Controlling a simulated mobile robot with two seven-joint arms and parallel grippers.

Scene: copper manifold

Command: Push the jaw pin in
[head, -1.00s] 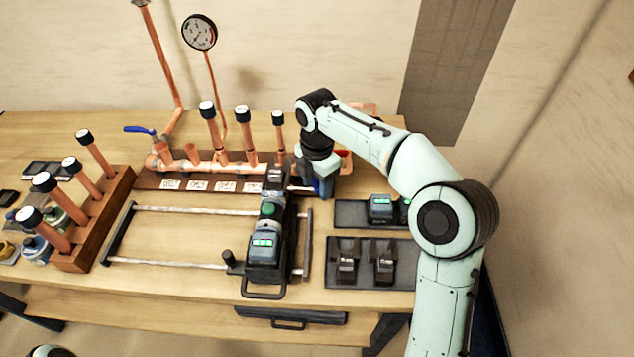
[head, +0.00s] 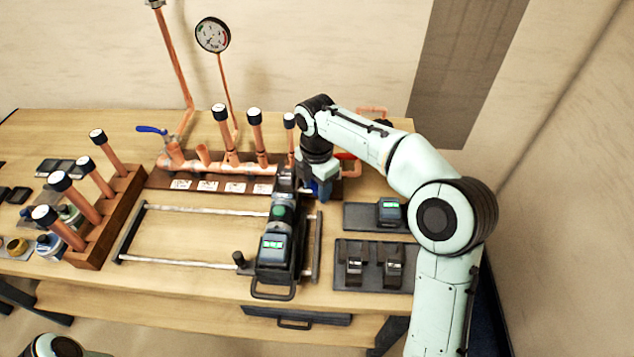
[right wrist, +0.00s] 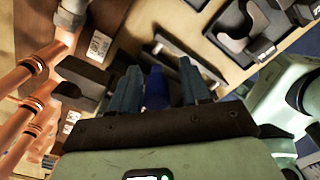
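The press tool (head: 279,232) is a black body with a green button and a lit green display, on a carriage over two silver rails. Its jaw end (head: 287,179) points at the copper manifold (head: 224,167). My right gripper (head: 319,188) is low at the right side of the jaw end, very close to it. The jaw pin cannot be made out clearly; the gripper and jaw hide that spot. In the right wrist view the two grey-blue fingers (right wrist: 158,88) stand apart with a deep blue piece between them; whether they grip it is unclear. My left gripper is out of view.
A wooden rack (head: 112,218) with capped copper pipes stands left. A dark tray (head: 376,252) with two black jaw pieces and a tray with a battery (head: 389,210) lie right. A pressure gauge (head: 213,35) rises behind. Bare table lies between the rails.

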